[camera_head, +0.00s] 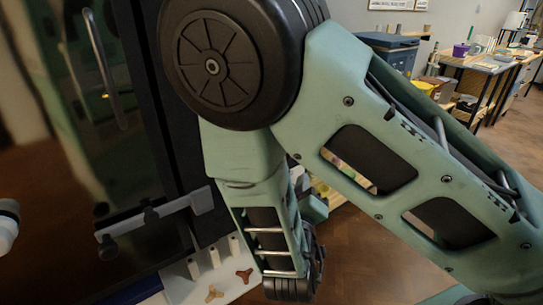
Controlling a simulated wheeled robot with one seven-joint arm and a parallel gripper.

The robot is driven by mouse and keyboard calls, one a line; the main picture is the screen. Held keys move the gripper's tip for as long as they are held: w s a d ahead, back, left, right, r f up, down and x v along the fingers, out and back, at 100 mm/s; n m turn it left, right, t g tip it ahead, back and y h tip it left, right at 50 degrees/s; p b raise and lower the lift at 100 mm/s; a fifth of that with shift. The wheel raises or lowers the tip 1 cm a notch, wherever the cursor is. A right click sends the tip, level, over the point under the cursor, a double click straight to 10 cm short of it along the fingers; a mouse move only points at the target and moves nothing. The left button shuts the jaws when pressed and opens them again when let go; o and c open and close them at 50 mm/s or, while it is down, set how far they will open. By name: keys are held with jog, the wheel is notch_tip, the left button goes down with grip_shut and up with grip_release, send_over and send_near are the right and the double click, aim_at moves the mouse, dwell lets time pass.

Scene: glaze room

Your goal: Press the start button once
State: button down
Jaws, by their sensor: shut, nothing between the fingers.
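I cannot make out a start button in this view. A tall dark cabinet with a glossy, reflective front (60,160) fills the left side. It has a vertical metal bar handle (104,70) and a grey latch-like bar with dark knobs (160,215) lower down. My green arm crosses the middle and right of the view and hides part of the cabinet's right side. My gripper's fingers do not show; the arm's lower end is at the bottom centre, in front of a white surface.
A white shelf or board (182,288) holds several white posts, a tan three-armed piece (214,293) and a reddish one (244,276). Brown floor (360,260) is open behind my arm. A blue cabinet (390,52) and a cluttered worktable (480,64) stand at the back right.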

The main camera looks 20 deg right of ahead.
jog(key=shift+w, duration=0.1)
jog(key=w+a, duration=0.2)
jog(key=w, duration=0.6)
jog(key=shift+a, duration=0.35)
jog(key=shift+w+p, duration=0.25)
jog(key=shift+p, duration=0.1)
dwell(1.5)
jog(key=shift+w+a, duration=0.15)
jog(key=shift+w, duration=0.1)
jog(key=shift+w+a, duration=0.1)
jog(key=shift+w, duration=0.35)
dwell(0.6)
jog(key=shift+s, duration=0.1)
jog(key=shift+s+d, duration=0.25)
jog(key=shift+s, duration=0.5)
jog(key=shift+s+d+p, duration=0.1)
jog(key=shift+s+d, duration=0.15)
jog(key=shift+s, duration=0.55)
jog(key=shift+s+d+p, duration=0.15)
jog(key=shift+s+d, duration=0.1)
jog(key=shift+s, duration=0.55)
jog(key=shift+s+d+p, duration=0.1)
jog(key=shift+s+d, duration=0.15)
jog(key=shift+s, duration=0.55)
